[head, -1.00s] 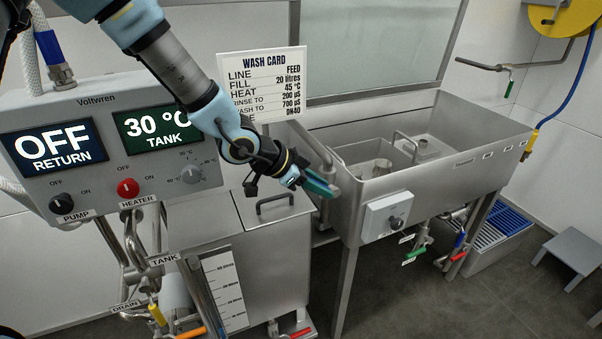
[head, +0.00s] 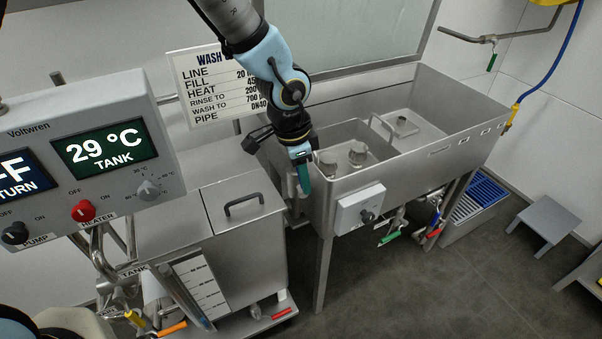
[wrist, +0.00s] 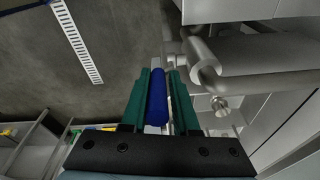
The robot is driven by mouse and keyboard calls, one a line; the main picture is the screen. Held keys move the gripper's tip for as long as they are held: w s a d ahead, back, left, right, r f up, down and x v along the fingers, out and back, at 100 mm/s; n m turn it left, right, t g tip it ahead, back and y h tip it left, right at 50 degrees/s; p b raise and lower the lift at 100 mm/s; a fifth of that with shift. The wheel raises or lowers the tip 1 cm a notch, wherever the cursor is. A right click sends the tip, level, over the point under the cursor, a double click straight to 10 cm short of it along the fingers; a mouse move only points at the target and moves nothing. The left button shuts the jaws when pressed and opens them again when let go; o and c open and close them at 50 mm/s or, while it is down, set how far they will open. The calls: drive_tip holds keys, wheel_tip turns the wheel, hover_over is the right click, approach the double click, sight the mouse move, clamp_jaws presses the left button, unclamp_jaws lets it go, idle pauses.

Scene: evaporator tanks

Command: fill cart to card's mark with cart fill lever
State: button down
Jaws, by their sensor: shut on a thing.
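My gripper (head: 303,178) is at the near left corner of the steel sink unit, pointing down. In the wrist view its green fingers (wrist: 158,80) are shut on a blue lever handle (wrist: 156,100), with a metal pipe and valve beside it. The handle is hidden in the head view. The steel cart (head: 248,240) stands left of the unit, with a lid handle on top. Its white level scale (head: 200,288) is on the front; its level is too small to read. The wash card (head: 205,90) hangs behind, its right side hidden by my arm.
The control box (head: 85,150) on the left shows 29 °C TANK. Green (head: 390,238) and red (head: 433,233) levers hang under the sink unit. A yellow lever (head: 135,319) and an orange lever (head: 172,329) sit below the box. A stool (head: 548,228) stands on the right.

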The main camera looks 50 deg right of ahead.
drive_tip(key=shift+s+a+f, duration=0.15)
drive_tip(key=shift+s+f, duration=0.15)
drive_tip(key=shift+s, duration=0.2)
drive_tip(key=c, duration=0.9)
unclamp_jaws()
drive_tip(key=shift+c, duration=0.2)
drive_tip(key=shift+o, duration=0.9)
drive_tip(key=shift+w, duration=0.1)
drive_tip(key=shift+w+r, duration=0.2)
drive_tip(key=shift+w, duration=0.05)
drive_tip(key=shift+r, duration=0.15)
drive_tip(key=r, duration=0.3)
drive_tip(key=a+r, duration=0.1)
drive_tip(key=r, duration=0.3)
drive_tip(key=r+b, duration=0.1)
drive_tip(key=r, duration=0.2)
drive_tip(key=shift+w+a+r, duration=0.15)
drive_tip(key=shift+w, duration=0.1)
